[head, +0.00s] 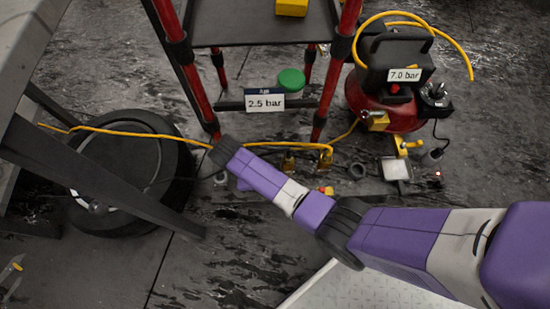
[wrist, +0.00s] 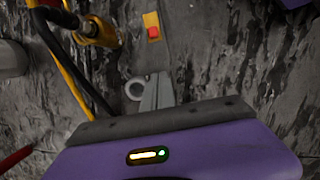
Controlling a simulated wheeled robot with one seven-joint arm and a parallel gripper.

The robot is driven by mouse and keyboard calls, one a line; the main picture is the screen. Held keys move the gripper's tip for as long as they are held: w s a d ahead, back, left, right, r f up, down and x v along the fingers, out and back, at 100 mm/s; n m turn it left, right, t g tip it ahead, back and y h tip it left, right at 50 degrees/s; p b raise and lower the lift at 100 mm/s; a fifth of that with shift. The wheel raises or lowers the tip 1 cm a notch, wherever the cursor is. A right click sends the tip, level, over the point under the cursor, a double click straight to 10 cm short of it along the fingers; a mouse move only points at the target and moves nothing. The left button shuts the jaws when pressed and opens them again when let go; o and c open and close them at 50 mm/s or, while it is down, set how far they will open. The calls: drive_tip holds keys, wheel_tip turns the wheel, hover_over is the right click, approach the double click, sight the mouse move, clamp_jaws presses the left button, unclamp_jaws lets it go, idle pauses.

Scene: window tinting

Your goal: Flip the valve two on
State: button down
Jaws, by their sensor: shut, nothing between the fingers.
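I cannot read which is valve two. A brass fitting (wrist: 97,30) with a yellow hose and a black tube shows at the upper left of the wrist view. My gripper (wrist: 160,88) is shut and empty, its grey fingers below and right of that fitting and apart from it.
A yellow block with a red top (wrist: 152,27) lies near my fingers. A red compressor (head: 385,108) marked 7.0 bar stands at the right. A red-legged stand (head: 265,30) carries a 2.5 bar sign (head: 265,103). A black wheel (head: 125,200) lies at the left.

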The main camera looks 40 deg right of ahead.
drive_tip(key=shift+f, duration=0.1)
drive_tip(key=b+x, duration=0.6)
drive_tip(key=x, duration=0.4)
drive_tip(key=shift+s+d, duration=0.6)
drive_tip(key=shift+d, duration=0.25)
drive_tip(key=shift+s+d+b, duration=0.3)
drive_tip(key=shift+s+d, duration=0.25)
drive_tip(key=shift+d, duration=0.2)
